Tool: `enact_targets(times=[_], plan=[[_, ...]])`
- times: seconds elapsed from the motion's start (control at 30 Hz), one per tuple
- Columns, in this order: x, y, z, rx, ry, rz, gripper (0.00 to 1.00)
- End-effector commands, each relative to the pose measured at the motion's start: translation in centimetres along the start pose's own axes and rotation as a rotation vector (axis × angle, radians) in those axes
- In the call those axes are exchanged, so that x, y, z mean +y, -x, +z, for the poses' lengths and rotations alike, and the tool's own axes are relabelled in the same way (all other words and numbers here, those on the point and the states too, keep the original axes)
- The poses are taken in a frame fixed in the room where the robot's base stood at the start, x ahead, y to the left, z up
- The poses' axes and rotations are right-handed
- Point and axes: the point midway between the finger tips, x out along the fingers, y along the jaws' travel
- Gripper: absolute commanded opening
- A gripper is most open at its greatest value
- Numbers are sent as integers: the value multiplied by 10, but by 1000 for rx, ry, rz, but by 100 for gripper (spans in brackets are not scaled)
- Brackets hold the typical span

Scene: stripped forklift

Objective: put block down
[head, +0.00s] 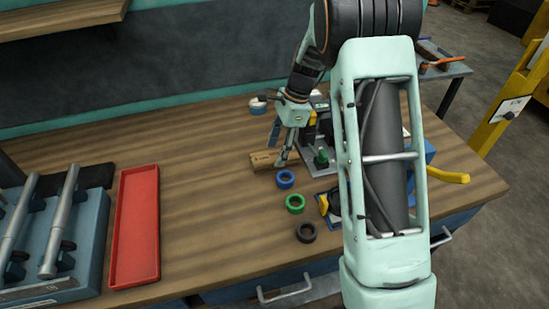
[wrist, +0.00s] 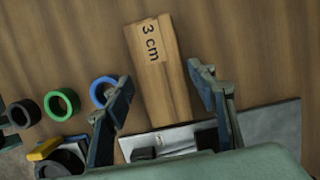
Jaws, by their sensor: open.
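The block is a wooden piece marked "3 cm" (wrist: 163,85). In the wrist view it lies on the wooden bench top, between and beyond my open fingers. In the head view the block (head: 264,161) lies on the bench to the left of a grey plate. My gripper (head: 282,146) is over the block's right part in the head view. In the wrist view my gripper (wrist: 163,92) has its two fingers spread, one on each side of the block with gaps. I cannot tell how high the fingertips are above the bench.
Blue (head: 285,179), green (head: 295,204) and black (head: 306,232) rings lie in front of the block. A grey plate (head: 318,168) with parts stands right of it. A red tray (head: 135,226) lies at left. The bench between tray and block is clear.

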Motion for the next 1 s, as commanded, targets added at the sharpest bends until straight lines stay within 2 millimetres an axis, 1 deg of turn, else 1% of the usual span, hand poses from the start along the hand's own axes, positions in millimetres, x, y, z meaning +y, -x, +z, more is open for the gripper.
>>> enact_targets(times=[0.03, 0.13, 0.37, 0.47, 0.7, 0.73, 0.77, 1.0], plan=[[0, -7, 0, 0, 1, 2, 52], [0, -14, 0, 0, 1, 1, 52], [0, -16, 0, 1, 1, -1, 52], [0, -16, 0, 1, 1, -1, 42], [0, -15, 0, 1, 1, -1, 16], [0, -15, 0, 0, 1, -1, 16], [0, -15, 0, 0, 1, -1, 11], [-1, -13, 0, 0, 1, -2, 11]])
